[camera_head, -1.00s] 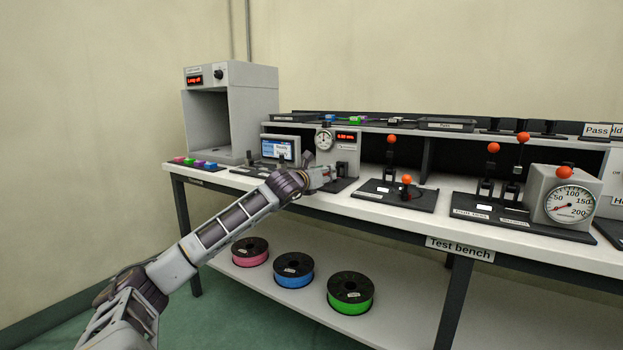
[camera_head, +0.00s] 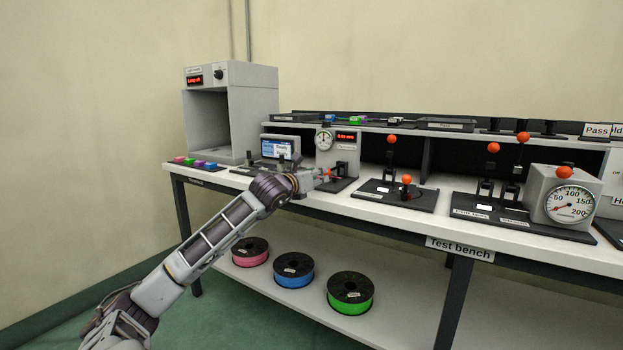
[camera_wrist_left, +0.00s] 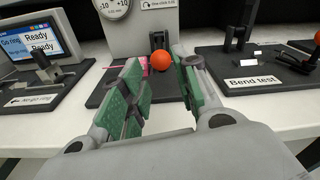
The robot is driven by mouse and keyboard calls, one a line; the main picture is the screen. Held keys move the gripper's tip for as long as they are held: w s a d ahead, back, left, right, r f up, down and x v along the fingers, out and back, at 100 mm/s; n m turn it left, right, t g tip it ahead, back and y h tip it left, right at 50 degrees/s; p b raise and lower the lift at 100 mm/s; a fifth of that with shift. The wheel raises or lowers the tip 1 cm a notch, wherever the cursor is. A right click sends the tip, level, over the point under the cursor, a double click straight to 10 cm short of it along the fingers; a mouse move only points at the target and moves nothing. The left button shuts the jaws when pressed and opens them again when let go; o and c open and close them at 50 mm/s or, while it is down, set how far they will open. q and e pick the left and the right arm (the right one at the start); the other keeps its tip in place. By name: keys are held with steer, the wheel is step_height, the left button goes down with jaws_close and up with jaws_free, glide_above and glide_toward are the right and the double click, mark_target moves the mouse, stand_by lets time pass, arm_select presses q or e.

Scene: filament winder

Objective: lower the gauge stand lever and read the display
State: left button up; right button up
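The gauge stand (camera_head: 324,158) is a grey box with a round dial (camera_head: 324,140) and a small red-lit display (camera_head: 346,136), whose digits are too small to read surely. In the left wrist view the display is out of frame. The lever's orange ball (camera_wrist_left: 161,60) sits low in front of its black bracket (camera_wrist_left: 158,40). My left gripper (camera_head: 321,177) is at the stand's front; in the wrist view its green-padded fingers (camera_wrist_left: 162,82) are apart, with the ball between and just beyond the tips. My right gripper is not in view.
A monitor (camera_head: 277,148) stands left of the gauge stand. The bend test fixture (camera_head: 394,194) is to its right, with more orange-ball levers and a pressure dial (camera_head: 569,204) beyond. A shelf (camera_head: 377,128) runs behind. Filament spools (camera_head: 294,270) lie below the bench.

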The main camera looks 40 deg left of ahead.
arm_select(q)
steer(key=shift+v, duration=1.35)
stand_by(1.1)
